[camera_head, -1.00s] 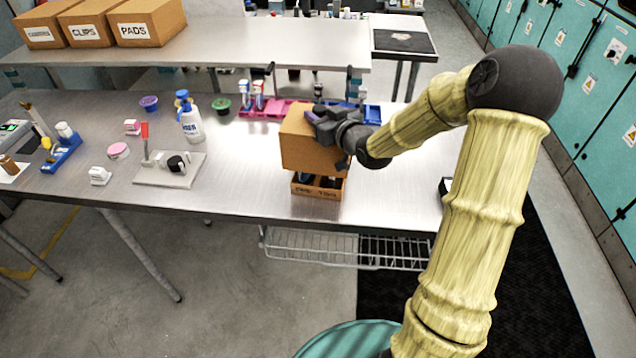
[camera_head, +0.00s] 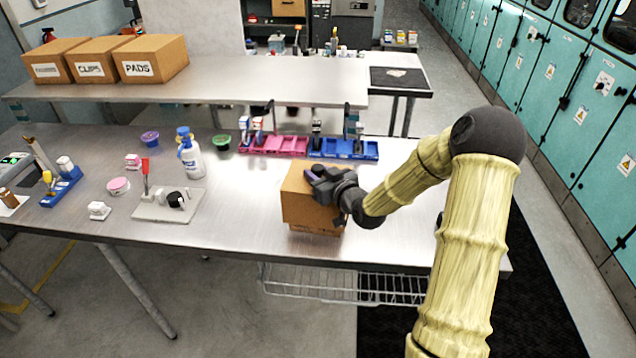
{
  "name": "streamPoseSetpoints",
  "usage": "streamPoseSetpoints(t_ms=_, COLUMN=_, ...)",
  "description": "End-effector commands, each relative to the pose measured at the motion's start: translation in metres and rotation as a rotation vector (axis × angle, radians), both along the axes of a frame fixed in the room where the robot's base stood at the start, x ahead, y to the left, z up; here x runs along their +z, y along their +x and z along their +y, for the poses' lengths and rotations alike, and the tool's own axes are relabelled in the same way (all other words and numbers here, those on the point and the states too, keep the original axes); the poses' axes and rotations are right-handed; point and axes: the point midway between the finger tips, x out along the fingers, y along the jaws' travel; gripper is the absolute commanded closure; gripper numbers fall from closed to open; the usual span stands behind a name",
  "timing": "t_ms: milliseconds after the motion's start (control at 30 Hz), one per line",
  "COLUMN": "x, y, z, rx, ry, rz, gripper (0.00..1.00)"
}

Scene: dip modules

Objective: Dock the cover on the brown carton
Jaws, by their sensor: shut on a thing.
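The brown cover (camera_head: 305,208) is a box-shaped cardboard lid near the table's front edge, right of centre. My gripper (camera_head: 316,178) is shut on its upper right part. The cover sits down over the brown carton (camera_head: 318,232), of which only a thin strip shows at the bottom. The carton's lettering and contents are hidden. The cover looks about level, but I cannot tell whether it is fully seated.
Pink (camera_head: 273,145) and blue trays (camera_head: 343,148) with small items stand behind the cover. A spray bottle (camera_head: 190,157) and a grey stand (camera_head: 168,205) are to the left. Labelled boxes (camera_head: 150,58) rest on the rear bench. The table right of my gripper is mostly clear.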

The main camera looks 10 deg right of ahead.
Motion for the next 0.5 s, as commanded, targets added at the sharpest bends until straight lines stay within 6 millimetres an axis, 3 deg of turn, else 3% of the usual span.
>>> streamPoseSetpoints(t_ms=233, x=-0.03, y=0.0, z=0.0, rx=-0.001, ry=0.003, rz=0.002, gripper=1.0)
streamPoseSetpoints(t_ms=500, x=-0.034, y=0.0, z=0.0, rx=-0.001, ry=-0.001, rz=-0.001, gripper=1.0)
